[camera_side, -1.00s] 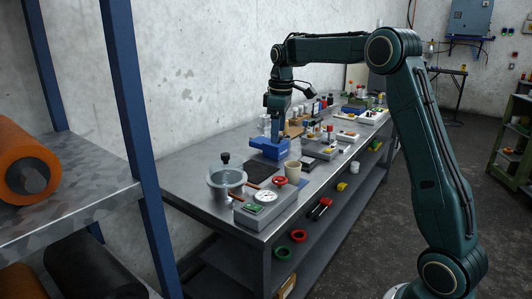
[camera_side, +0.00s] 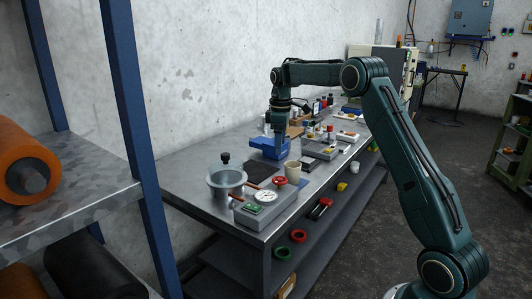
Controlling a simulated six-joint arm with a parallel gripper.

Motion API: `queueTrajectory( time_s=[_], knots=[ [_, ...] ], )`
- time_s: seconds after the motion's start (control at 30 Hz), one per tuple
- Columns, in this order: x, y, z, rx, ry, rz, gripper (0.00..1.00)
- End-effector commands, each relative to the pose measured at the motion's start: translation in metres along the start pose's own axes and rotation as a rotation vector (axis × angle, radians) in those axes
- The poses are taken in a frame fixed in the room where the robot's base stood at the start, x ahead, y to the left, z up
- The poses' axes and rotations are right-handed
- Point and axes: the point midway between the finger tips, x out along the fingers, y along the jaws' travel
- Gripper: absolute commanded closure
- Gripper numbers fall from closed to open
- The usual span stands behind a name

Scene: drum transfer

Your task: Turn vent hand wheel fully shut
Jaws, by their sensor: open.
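A small red hand wheel (camera_side: 280,181) sits at the back right of a grey box (camera_side: 276,210) near the front end of the bench. I take it to be the vent hand wheel; its turn position is too small to tell. My gripper (camera_side: 278,146) is open and points down, well behind the wheel and apart from it, at or just above a blue block-like object (camera_side: 268,150). The fingertips are small here, and I cannot tell whether they touch the blue object.
The grey box also carries a round white gauge (camera_side: 265,197) and a green panel (camera_side: 252,208). A metal pot (camera_side: 226,181) stands to its left, a beige cup (camera_side: 293,171) behind it. Several small items line the metal bench (camera_side: 190,178). A blue-posted shelf (camera_side: 130,130) stands at left.

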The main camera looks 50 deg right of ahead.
Motion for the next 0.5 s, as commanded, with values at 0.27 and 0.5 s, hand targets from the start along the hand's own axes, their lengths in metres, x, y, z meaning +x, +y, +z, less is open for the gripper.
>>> queueTrajectory(
  time_s=[0.27,0.5],
  knots=[
    [0.038,-0.001,0.001,0.0,-0.003,-0.003,0.29],
    [0.075,-0.001,0.001,0.0,-0.003,-0.003,0.29]
  ],
)
